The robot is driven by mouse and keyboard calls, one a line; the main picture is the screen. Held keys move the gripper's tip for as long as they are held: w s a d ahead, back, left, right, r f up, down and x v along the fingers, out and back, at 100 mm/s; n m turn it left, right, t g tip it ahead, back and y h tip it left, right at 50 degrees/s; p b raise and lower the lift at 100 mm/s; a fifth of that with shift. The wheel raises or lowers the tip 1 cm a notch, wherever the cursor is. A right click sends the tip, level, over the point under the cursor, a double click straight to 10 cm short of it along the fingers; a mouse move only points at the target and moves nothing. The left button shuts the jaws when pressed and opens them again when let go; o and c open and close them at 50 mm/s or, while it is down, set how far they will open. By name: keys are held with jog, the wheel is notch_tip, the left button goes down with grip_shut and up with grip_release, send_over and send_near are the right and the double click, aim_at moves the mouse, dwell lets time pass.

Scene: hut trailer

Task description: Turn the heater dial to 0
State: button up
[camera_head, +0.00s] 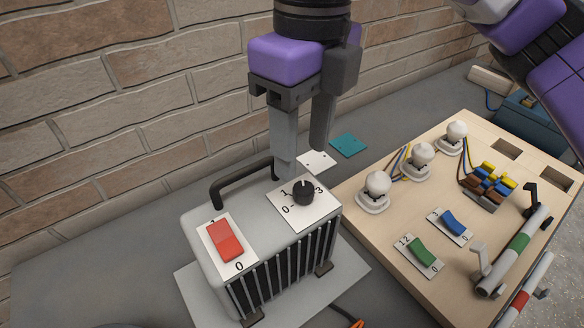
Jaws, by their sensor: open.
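The heater (208,272) is a light grey box with dark vertical fins on its front, standing at the lower centre of the head view. Its dial (303,194) is a small black knob on a white plate at the right of the top. The marks 0, 1 and 3 show around the dial; I cannot tell for sure where it points. My gripper (304,159) hangs above and behind the dial, fingers pointing down, open and empty. The left finger's tip overlaps the heater's back edge in view; contact cannot be told.
A red rocker switch (226,241) and a black handle (240,184) are on the heater's top. A wooden board (385,260) at right carries bulbs, switches and levers. A brick wall (110,110) stands behind. Grey table (90,250) is clear at left.

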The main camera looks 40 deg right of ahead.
aim_at(304, 188)
jog(key=shift+w+d, duration=0.2)
jog(key=shift+d, duration=0.15)
jog(key=shift+f, duration=0.2)
jog(key=shift+f+p, duration=0.3)
jog(key=shift+f, duration=3.3)
grip_shut()
